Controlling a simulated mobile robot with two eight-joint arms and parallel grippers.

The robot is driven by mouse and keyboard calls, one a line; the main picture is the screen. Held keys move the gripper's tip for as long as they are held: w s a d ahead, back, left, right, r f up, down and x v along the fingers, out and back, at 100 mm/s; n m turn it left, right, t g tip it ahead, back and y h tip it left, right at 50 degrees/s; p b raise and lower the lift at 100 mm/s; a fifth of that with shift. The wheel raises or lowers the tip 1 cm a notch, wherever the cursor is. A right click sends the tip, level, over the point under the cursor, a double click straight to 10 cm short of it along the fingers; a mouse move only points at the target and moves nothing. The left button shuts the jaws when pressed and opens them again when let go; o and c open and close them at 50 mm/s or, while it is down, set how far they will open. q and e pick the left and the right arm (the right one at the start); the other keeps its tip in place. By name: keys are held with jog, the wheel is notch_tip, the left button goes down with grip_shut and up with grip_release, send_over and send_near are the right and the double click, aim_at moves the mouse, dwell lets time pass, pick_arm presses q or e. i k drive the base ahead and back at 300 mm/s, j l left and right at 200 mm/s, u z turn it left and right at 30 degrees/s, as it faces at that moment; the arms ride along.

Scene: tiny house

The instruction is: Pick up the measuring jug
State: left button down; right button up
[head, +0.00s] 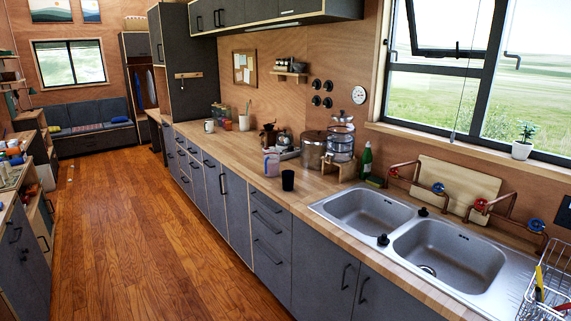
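A small, pale, see-through vessel with a bluish tint (271,163), which looks like the measuring jug, stands upright on the wooden counter near its front edge. A black cup (288,180) stands just to its right and nearer the front. A large metal pot (312,150) is behind it to the right. The jug is small in the picture, so its handle and markings cannot be made out. Neither of my grippers shows in the head view.
A glass dispenser (341,140) on a wooden stand and a green bottle (366,161) stand right of the pot. A double sink (415,235) fills the counter's right part. A white mug (209,126) is farther left. The wooden floor (130,230) before the cabinets is clear.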

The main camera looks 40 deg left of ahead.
aim_at(271, 158)
jog(key=u, duration=1.5)
